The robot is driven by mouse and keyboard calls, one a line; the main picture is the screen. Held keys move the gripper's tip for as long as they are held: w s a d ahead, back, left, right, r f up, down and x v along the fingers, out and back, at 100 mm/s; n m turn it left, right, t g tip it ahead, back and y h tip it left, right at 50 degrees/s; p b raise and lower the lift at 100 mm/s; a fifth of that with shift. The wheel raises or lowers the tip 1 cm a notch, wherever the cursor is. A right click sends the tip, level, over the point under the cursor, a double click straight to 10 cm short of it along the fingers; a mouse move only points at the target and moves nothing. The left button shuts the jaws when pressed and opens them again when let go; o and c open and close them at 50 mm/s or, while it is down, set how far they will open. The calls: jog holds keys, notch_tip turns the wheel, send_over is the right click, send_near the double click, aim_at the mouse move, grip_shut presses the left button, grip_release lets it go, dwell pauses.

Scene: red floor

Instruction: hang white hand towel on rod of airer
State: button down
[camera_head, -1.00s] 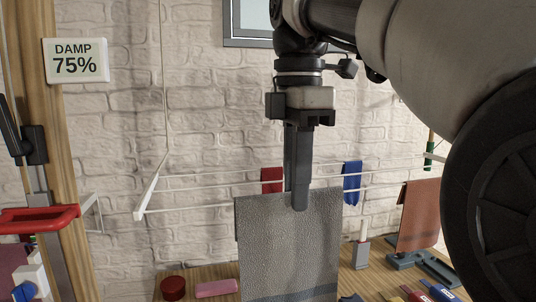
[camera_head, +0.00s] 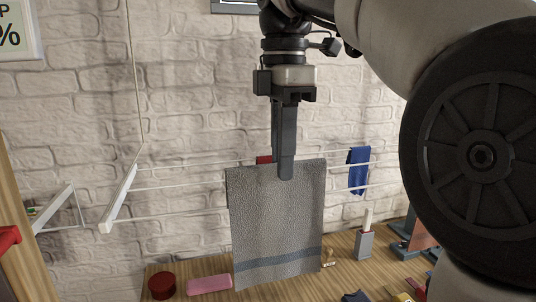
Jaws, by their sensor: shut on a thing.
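My gripper (camera_head: 286,176) points down and is shut on the top edge of a towel (camera_head: 275,215). The towel looks grey-white in this light, with a blue-grey band near its lower edge, and hangs flat and upright. The airer (camera_head: 118,205) is on the brick wall behind, with several thin white rods (camera_head: 190,186) running left to right. The towel hangs in front of the rods and hides their middle part. I cannot tell how far the towel is from the rods.
A blue cloth (camera_head: 358,170) hangs on the rods at right, and a red cloth (camera_head: 264,160) is mostly hidden behind my gripper. On the wooden counter (camera_head: 345,275) stand a red round tin (camera_head: 162,286), a pink block (camera_head: 210,284) and a grey holder (camera_head: 365,244).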

jog(key=shift+w+a+p, duration=0.5)
jog(key=shift+w+p, duration=0.55)
jog(key=shift+w, duration=1.35)
jog(key=shift+f+b, duration=3.2)
jog(key=shift+f, duration=1.05)
